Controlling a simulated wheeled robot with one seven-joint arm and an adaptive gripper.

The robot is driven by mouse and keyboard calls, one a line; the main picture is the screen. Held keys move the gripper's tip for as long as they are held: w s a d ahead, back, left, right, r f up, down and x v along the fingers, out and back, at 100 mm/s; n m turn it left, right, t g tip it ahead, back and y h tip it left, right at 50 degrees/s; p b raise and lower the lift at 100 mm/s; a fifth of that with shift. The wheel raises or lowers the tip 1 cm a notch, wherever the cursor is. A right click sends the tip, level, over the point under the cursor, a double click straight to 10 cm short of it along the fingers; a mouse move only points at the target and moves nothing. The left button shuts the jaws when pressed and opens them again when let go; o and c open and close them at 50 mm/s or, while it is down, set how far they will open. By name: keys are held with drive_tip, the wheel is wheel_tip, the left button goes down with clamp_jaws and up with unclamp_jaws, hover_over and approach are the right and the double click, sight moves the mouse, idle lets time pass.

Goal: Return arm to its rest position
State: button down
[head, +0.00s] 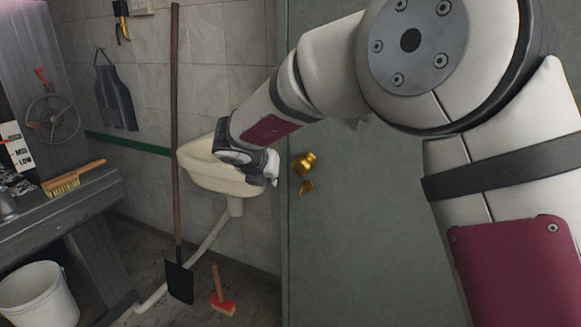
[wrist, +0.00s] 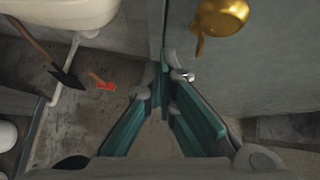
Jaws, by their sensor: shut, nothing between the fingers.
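My arm reaches in from the right of the head view, in front of the grey-green door (head: 375,220). My gripper (head: 268,170) hangs in the air in front of the sink (head: 208,178) and left of the brass door handle (head: 304,164). In the wrist view my gripper (wrist: 167,76) has its teal-sided fingers together at the tips, with nothing held between them. The brass handle (wrist: 219,17) shows above and right of the fingertips there.
A long-handled shovel (head: 179,280) leans beside the sink. A wooden-handled brush (head: 70,181) lies on the bench (head: 60,208) at left, with a white bucket (head: 38,293) below. An apron (head: 115,95) hangs on the wall.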

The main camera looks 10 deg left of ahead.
drive_tip(key=d+r+n+t+y+p, duration=0.1)
drive_tip(key=d+r+n+t+y, duration=0.25)
drive_tip(key=r+n, duration=0.85)
drive_tip(key=s+d+r+n+y+p, duration=0.1)
drive_tip(key=s+d+r+n+y, duration=0.25)
drive_tip(key=s+r+n, duration=0.45)
drive_tip(key=s+d+f+n+g+h+p, duration=0.1)
drive_tip(key=s+d+f+n+g+h, duration=0.1)
drive_tip(key=s+d+n, duration=0.3)
drive_tip(key=s+d+f+n+g+h+p, duration=0.1)
drive_tip(key=s+d+f+n+g, duration=0.2)
drive_tip(key=s+d+n, duration=0.3)
drive_tip(key=s+d+f+n+g+h+p, duration=0.1)
drive_tip(key=s+d+n, duration=0.5)
drive_tip(key=s+d, duration=0.7)
drive_tip(key=s+f+g+h, duration=0.1)
drive_tip(key=s+f+g, duration=0.1)
drive_tip(key=s, duration=0.9)
drive_tip(key=shift+s+d+f+h, duration=0.2)
drive_tip(key=shift+s+f+h, duration=0.15)
drive_tip(key=shift+f, duration=0.35)
drive_tip(key=c, duration=2.3)
unclamp_jaws()
drive_tip(key=shift+g, duration=0.25)
